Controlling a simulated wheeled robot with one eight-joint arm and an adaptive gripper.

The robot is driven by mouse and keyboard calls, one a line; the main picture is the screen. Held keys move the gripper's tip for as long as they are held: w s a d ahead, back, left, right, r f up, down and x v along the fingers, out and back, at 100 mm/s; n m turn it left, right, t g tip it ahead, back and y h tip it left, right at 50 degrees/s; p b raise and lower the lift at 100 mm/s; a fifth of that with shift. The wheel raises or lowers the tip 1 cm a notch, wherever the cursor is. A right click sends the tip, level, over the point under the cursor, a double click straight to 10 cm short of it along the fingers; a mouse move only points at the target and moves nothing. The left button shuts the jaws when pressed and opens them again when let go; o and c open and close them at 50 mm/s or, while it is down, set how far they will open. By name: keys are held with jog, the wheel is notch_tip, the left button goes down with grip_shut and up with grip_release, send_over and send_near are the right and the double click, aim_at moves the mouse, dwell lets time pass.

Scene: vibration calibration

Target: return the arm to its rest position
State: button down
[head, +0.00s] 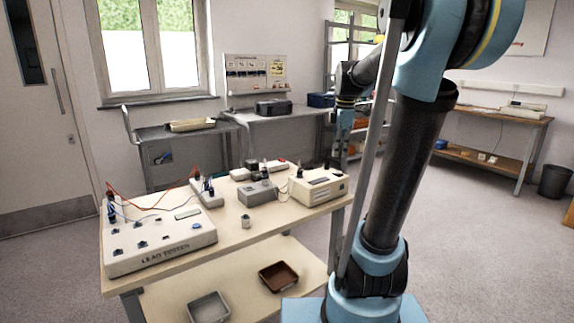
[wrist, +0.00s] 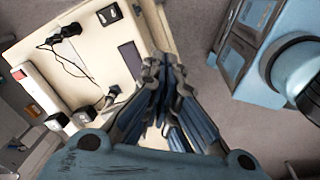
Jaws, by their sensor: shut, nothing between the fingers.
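My arm (head: 405,150) rises from its blue base at the right of the head view. It bends over at the top, and its wrist (head: 346,100) hangs down near the right end of the bench. In the wrist view my gripper (wrist: 164,64) is shut and empty, its dark ribbed fingers together over the bench edge. In the head view its fingertips are small and hard to make out. I see no contact with anything on the bench.
The bench (head: 262,228) carries a lead tester (head: 160,245), a grey box (head: 258,192) and a cream instrument (head: 319,186). A brown tray (head: 278,277) and a grey tray (head: 209,306) lie on its lower shelf. Open floor (head: 480,240) lies right of my arm.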

jog(key=s+f+m+t, duration=0.1)
jog(key=s+f+m, duration=1.6)
jog(key=s, duration=0.6)
notch_tip(320, 180, down, 2)
jog(key=shift+s+a+f+m, duration=0.25)
jog(key=shift+a+m, duration=0.05)
jog(key=shift+m, duration=0.1)
jog(key=shift+w+f, duration=0.2)
jog(key=shift+w, duration=0.3)
